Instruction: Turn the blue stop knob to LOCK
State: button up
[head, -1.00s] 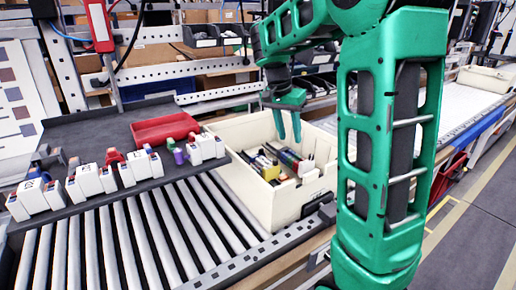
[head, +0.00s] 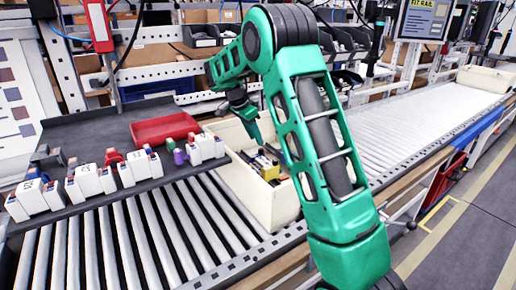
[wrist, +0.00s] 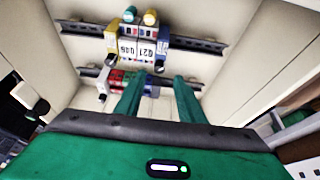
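I cannot make out a blue stop knob or a LOCK mark in either view. My gripper (head: 252,124) hangs over the cream bin (head: 283,205) in the head view. In the wrist view its two green fingers (wrist: 157,88) stand apart with nothing held between them. Beyond the fingertips, labelled modules (wrist: 136,44) with yellow and green round tops sit on a metal rail (wrist: 85,29). Red, green and blue modules (wrist: 122,80) sit lower, partly hidden by the fingers.
A red tray (head: 165,130) and several white blocks (head: 88,181) with blue or red parts stand on a dark shelf (head: 75,132) at left. Bare rollers (head: 150,225) lie in front. A pale conveyor (head: 425,118) runs to the right.

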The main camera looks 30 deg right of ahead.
aim_at(260, 149)
jog(key=x, duration=0.5)
jog(key=shift+f, duration=0.4)
grip_shut()
